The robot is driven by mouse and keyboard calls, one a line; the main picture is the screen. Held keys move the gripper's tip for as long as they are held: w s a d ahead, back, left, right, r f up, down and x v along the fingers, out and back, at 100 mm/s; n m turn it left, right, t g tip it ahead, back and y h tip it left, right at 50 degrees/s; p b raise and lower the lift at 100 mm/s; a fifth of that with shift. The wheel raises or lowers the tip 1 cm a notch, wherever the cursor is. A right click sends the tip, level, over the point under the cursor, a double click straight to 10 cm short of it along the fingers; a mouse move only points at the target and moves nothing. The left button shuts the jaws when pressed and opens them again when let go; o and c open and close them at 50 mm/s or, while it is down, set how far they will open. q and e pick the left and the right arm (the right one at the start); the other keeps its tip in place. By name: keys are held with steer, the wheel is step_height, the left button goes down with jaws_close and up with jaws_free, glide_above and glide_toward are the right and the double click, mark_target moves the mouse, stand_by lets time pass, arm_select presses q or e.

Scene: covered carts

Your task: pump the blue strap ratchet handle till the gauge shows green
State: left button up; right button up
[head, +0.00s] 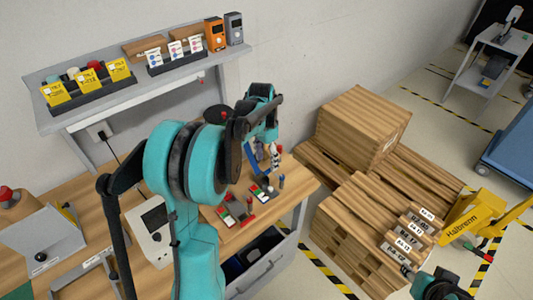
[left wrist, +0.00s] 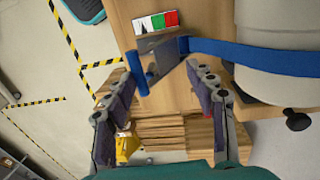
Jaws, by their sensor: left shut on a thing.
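The blue strap ratchet handle (left wrist: 139,75) shows in the left wrist view, joined to a grey ratchet body (left wrist: 160,52). A blue strap (left wrist: 255,56) runs right from it, around a pale rounded object. Just above the ratchet is a gauge plate (left wrist: 156,22) with white, red and green fields; its reading is too small to tell. In the head view my left gripper (head: 268,150) is over the bench's right end, partly hidden by my arm. My right gripper (head: 440,288) is at the bottom right edge, its jaws unclear.
A shelf (head: 110,105) with cards and boxes stands behind. Wooden crates (head: 360,120) and pallets stand right of the bench, with a yellow pallet truck (head: 470,215) beyond. An open drawer (head: 260,262) sits below the bench.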

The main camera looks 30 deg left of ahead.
arm_select(q)
steer(key=r, duration=0.7)
steer(key=a+r, duration=0.1)
steer(key=r, duration=0.3)
steer(key=shift+w+r, duration=0.1)
steer(key=shift+r, duration=0.25)
steer(key=shift+c, duration=1.3)
steer(key=shift+f, duration=0.15)
jaws_close()
steer(key=s+a+f+n+t+h+b, duration=0.2)
steer(key=a+f+n+t+h+b, duration=0.25)
steer(key=f, duration=0.55)
steer(key=s+a+r+n+t+h+b, duration=0.25)
steer(key=s+a+n+t, duration=0.25)
steer(key=s+t, duration=0.4)
steer(key=w+d+f+t+b, duration=0.1)
steer(key=w+d+f+b, duration=0.2)
steer(key=w+d, duration=0.5)
steer(key=shift+w+f+h, duration=0.3)
steer(key=shift+f, duration=0.3)
